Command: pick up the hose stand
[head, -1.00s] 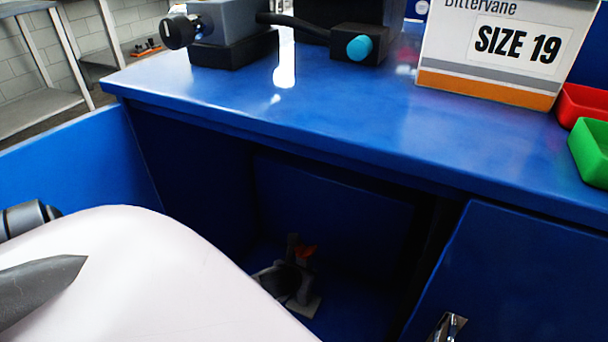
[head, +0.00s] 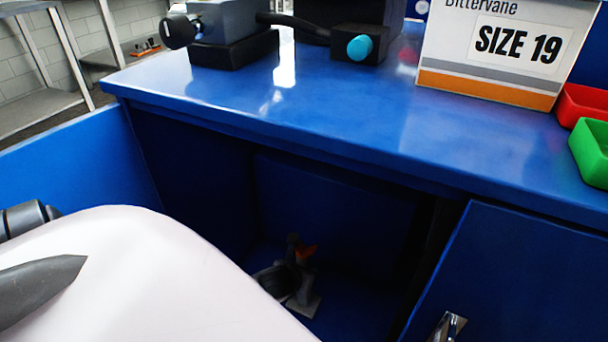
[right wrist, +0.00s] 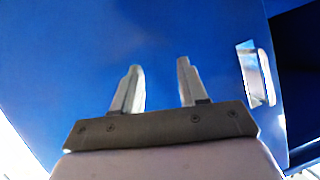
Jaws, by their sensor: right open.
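What looks like the hose stand (head: 305,296) is inside the open blue cabinet, low in the middle of the head view. It has a pale grey foot, a dark rounded part beside it and an orange-red piece near the top. It is dim, and my pale arm hides part of its lower left. My right gripper (right wrist: 160,88) shows in the right wrist view, its two fingers apart with nothing between them, in front of a blue panel. The stand is not in the right wrist view. My left gripper is not in view.
A blue door with a metal handle (head: 447,328) stands at the right of the cabinet opening. A handle (right wrist: 256,75) also shows in the right wrist view. The blue worktop (head: 330,110) above carries machines, a Size 19 box (head: 490,50), and red and green bins (head: 591,150).

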